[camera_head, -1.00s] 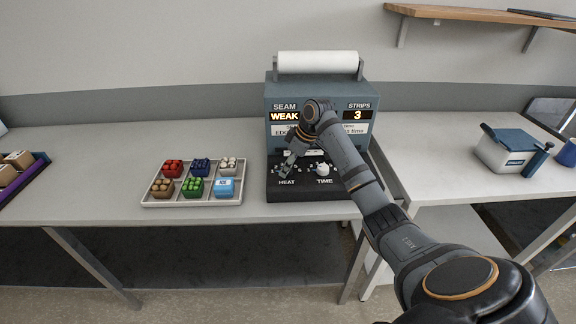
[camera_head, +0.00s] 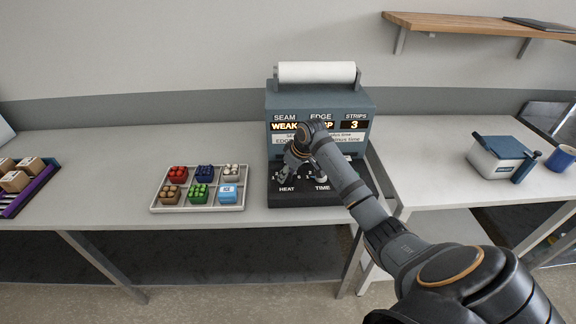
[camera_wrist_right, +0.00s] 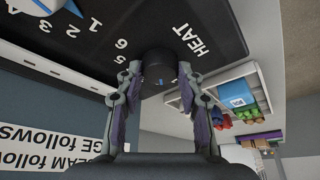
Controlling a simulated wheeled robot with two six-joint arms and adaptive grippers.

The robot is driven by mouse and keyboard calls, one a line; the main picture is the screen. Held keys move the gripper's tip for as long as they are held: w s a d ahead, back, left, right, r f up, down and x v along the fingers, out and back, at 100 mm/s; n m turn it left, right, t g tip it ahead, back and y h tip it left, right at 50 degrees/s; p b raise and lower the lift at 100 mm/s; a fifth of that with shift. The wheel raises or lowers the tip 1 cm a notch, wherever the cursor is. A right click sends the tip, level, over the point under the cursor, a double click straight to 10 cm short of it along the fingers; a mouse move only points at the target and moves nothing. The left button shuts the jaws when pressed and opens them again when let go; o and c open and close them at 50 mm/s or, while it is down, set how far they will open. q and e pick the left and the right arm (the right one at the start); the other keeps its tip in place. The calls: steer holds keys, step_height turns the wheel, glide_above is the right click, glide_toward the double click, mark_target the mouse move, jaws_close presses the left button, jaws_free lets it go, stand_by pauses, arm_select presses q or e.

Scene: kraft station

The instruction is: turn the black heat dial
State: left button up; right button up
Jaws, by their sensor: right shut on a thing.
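The black heat dial (camera_wrist_right: 160,66) is a short dark knob with a small blue mark, on the black front panel beside the word HEAT in the right wrist view. My right gripper (camera_wrist_right: 161,82) has its two fingers on either side of the dial and is shut on it. In the head view my right gripper (camera_head: 287,170) is above the HEAT label, and it hides the dial there. The sealing machine (camera_head: 275,102) reads WEAK under SEAM and 3 under STRIPS. Its EDGE reading is partly hidden by my arm. My left gripper is not in view.
The white time dial (camera_head: 321,173) is just right of my gripper, partly behind my arm. A white tray (camera_head: 246,208) of coloured blocks stands to the left. A white and blue box (camera_head: 503,157) and a blue mug (camera_head: 562,158) are on the right table.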

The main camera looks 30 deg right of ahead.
steer(key=shift+m+h+p, duration=0.3)
steer(key=shift+m+p, duration=0.6)
steer(key=shift+p, duration=0.15)
steer(key=o, duration=1.2)
steer(key=shift+c, duration=0.2)
steer(key=shift+r, duration=0.1)
steer(key=v, duration=1.1)
steer(key=shift+s+r, duration=0.3)
steer(key=shift+a, duration=0.1)
